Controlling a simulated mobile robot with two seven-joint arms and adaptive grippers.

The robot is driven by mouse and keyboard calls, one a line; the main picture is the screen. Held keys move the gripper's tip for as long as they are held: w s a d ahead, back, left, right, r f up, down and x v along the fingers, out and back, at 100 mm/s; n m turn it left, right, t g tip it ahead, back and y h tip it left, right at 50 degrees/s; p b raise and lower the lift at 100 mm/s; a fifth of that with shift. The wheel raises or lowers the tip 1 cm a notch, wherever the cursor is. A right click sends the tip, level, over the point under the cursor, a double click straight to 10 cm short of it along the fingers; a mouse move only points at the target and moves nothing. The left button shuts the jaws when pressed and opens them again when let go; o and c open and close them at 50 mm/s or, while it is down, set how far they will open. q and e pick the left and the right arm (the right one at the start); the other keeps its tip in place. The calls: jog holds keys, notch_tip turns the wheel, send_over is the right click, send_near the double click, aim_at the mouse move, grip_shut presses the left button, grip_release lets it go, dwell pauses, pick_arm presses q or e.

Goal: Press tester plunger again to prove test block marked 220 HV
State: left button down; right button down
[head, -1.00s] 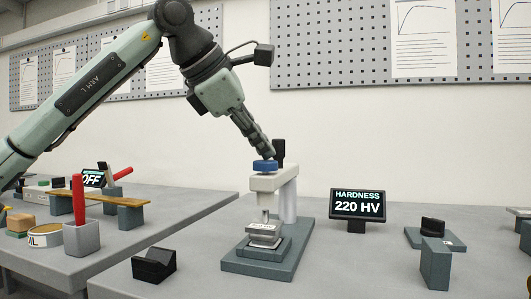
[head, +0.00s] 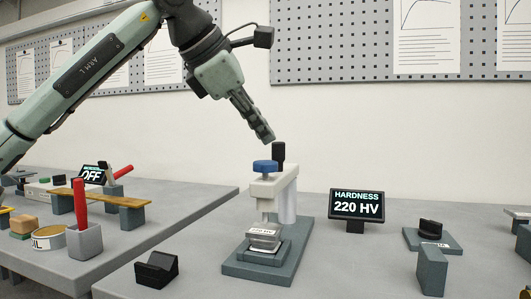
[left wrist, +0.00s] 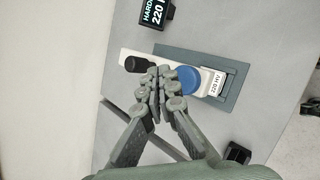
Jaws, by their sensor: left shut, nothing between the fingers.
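The hardness tester (head: 272,188) stands on a grey-green base plate with a blue plunger cap (head: 265,166) on top and a black knob behind it. The test block (head: 263,236), labelled 220 HV, sits on the tester's stage under the head; its label also shows in the left wrist view (left wrist: 215,84). The hardness display (head: 357,204) reads "HARDNESS 220 HV". My left gripper (head: 269,136) is shut and empty, above the blue cap and apart from it. In the left wrist view, its fingers (left wrist: 162,92) show close together beside the blue cap. My right gripper is not in view.
A black angled block (head: 156,267) lies at the table's front left. A grey block (head: 432,268) and a black round part on a plate (head: 432,229) stand at the right. A second table at the left holds a red-handled tool (head: 80,202) and a wooden bar (head: 98,197).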

pick_arm(q)
jog(key=shift+r+p, duration=1.05)
jog(key=shift+r, duration=0.55)
jog(key=shift+f, duration=0.1)
